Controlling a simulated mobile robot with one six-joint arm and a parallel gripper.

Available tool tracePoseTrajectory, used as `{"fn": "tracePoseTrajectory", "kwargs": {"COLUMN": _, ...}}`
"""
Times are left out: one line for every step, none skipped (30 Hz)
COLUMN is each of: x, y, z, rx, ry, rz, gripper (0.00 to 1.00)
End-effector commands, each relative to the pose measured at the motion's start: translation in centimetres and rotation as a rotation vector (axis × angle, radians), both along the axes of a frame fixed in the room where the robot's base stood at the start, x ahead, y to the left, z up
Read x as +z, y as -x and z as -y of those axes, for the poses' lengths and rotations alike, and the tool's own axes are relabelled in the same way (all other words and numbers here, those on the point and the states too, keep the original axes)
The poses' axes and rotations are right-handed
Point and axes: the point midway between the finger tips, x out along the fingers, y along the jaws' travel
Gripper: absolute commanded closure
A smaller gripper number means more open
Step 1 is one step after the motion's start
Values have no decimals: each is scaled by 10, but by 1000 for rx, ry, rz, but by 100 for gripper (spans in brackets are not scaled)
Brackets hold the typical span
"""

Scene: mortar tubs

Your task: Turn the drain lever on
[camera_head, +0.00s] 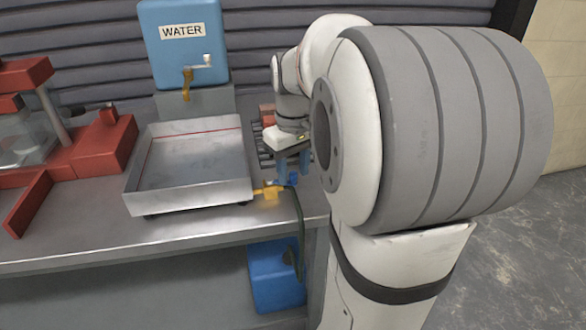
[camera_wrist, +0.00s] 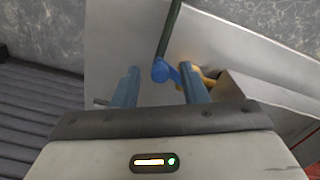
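The drain lever (camera_head: 292,179) is a small blue handle by the yellow drain valve (camera_head: 268,191) at the front right corner of the metal tray (camera_head: 190,206). In the wrist view the blue lever (camera_wrist: 168,71) shows between the two blue fingertips, with part of the yellow valve (camera_wrist: 208,77) behind the right finger. My gripper (camera_head: 292,167) is open, its fingers pointing down above the lever. In the wrist view my gripper (camera_wrist: 159,72) has a gap on the left of the lever, while the right finger is close to it. Contact cannot be told.
A dark green hose (camera_head: 299,230) runs from the valve down to a blue container (camera_head: 275,277) below the bench. A blue water tank (camera_head: 184,45) with a yellow tap (camera_head: 187,84) stands behind the tray. Red equipment (camera_head: 85,150) is at left. A dark rack lies beyond my gripper.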

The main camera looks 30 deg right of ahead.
Motion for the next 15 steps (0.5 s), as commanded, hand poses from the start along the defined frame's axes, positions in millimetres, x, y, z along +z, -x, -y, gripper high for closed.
{"fn": "tracePoseTrajectory", "kwargs": {"x": 0, "y": 0, "z": 0, "rx": 0, "ry": 0, "rz": 0, "gripper": 60}}
{"fn": "tracePoseTrajectory", "kwargs": {"x": 0, "y": 0, "z": 0, "rx": 0, "ry": 0, "rz": 0, "gripper": 60}}
{"fn": "tracePoseTrajectory", "kwargs": {"x": 0, "y": 0, "z": 0, "rx": 0, "ry": 0, "rz": 0, "gripper": 60}}
{"fn": "tracePoseTrajectory", "kwargs": {"x": 0, "y": 0, "z": 0, "rx": 0, "ry": 0, "rz": 0, "gripper": 60}}
{"fn": "tracePoseTrajectory", "kwargs": {"x": 0, "y": 0, "z": 0, "rx": 0, "ry": 0, "rz": 0, "gripper": 60}}
{"fn": "tracePoseTrajectory", "kwargs": {"x": 0, "y": 0, "z": 0, "rx": 1, "ry": 0, "rz": 0, "gripper": 63}}
{"fn": "tracePoseTrajectory", "kwargs": {"x": 0, "y": 0, "z": 0, "rx": 1, "ry": 0, "rz": 1, "gripper": 65}}
{"fn": "tracePoseTrajectory", "kwargs": {"x": 0, "y": 0, "z": 0, "rx": 1, "ry": 0, "rz": 1, "gripper": 68}}
{"fn": "tracePoseTrajectory", "kwargs": {"x": 0, "y": 0, "z": 0, "rx": 1, "ry": 0, "rz": 1, "gripper": 71}}
{"fn": "tracePoseTrajectory", "kwargs": {"x": 0, "y": 0, "z": 0, "rx": 1, "ry": 0, "rz": 1, "gripper": 74}}
{"fn": "tracePoseTrajectory", "kwargs": {"x": 0, "y": 0, "z": 0, "rx": 1, "ry": 0, "rz": 1, "gripper": 76}}
{"fn": "tracePoseTrajectory", "kwargs": {"x": 0, "y": 0, "z": 0, "rx": 1, "ry": 0, "rz": 1, "gripper": 79}}
{"fn": "tracePoseTrajectory", "kwargs": {"x": 0, "y": 0, "z": 0, "rx": 1, "ry": 0, "rz": 1, "gripper": 82}}
{"fn": "tracePoseTrajectory", "kwargs": {"x": 0, "y": 0, "z": -1, "rx": 1, "ry": 0, "rz": 1, "gripper": 84}}
{"fn": "tracePoseTrajectory", "kwargs": {"x": 0, "y": 0, "z": -1, "rx": 1, "ry": 0, "rz": 1, "gripper": 88}}
